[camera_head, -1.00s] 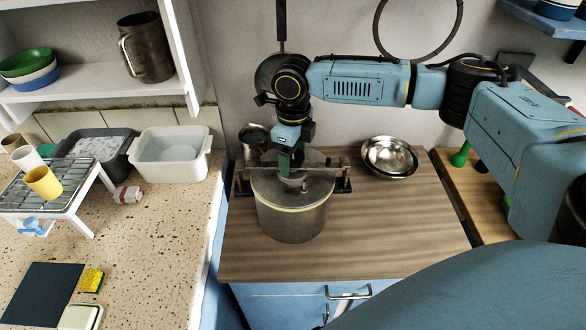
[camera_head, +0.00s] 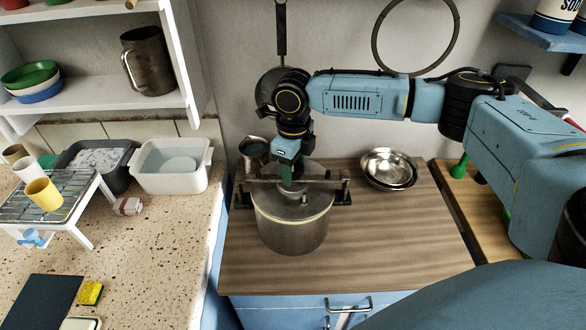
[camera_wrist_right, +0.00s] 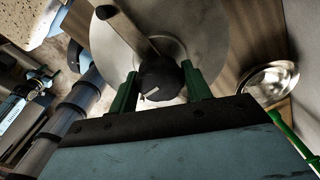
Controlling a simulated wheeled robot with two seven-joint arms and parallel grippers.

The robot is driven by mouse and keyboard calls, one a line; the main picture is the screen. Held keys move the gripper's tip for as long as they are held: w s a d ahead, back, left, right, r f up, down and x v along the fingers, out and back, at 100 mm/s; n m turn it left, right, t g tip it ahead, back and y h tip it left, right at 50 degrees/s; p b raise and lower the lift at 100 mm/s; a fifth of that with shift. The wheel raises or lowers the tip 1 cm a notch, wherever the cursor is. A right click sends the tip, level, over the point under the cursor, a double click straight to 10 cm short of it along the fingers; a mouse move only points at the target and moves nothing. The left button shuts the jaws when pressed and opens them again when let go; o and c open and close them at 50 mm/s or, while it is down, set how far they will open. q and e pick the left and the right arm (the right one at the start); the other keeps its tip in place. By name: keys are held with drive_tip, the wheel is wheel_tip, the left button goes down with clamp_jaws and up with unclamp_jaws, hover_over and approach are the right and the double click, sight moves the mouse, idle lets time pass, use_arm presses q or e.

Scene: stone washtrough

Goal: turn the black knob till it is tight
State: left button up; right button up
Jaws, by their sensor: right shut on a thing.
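A large metal pot (camera_head: 292,232) stands on the wooden counter with its lid on and a metal bar (camera_head: 258,180) across the lid. The black knob (camera_wrist_right: 159,80) sits at the middle of the bar and has a pale line on its face. In the right wrist view, the two green fingers of my right gripper (camera_wrist_right: 160,76) stand on either side of the knob and are shut on it. In the head view, this gripper (camera_head: 291,184) points down over the lid, and it largely hides the knob. My left gripper is not in view.
Nested metal bowls (camera_head: 389,167) stand right of the pot. A white basin (camera_head: 172,182) and a wire rack (camera_head: 48,205) with cups are on the speckled counter at left. The wooden counter (camera_head: 390,235) is clear in front of the bowls.

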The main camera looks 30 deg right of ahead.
drive_tip(key=shift+m+p, duration=3.3)
drive_tip(key=shift+p, duration=0.05)
drive_tip(key=shift+m+p, duration=1.45)
drive_tip(key=shift+m, duration=0.25)
drive_tip(key=shift+m+p, duration=1.45)
drive_tip(key=shift+m, duration=1.35)
drive_tip(key=o, duration=0.8)
drive_tip(key=shift+c, duration=0.2)
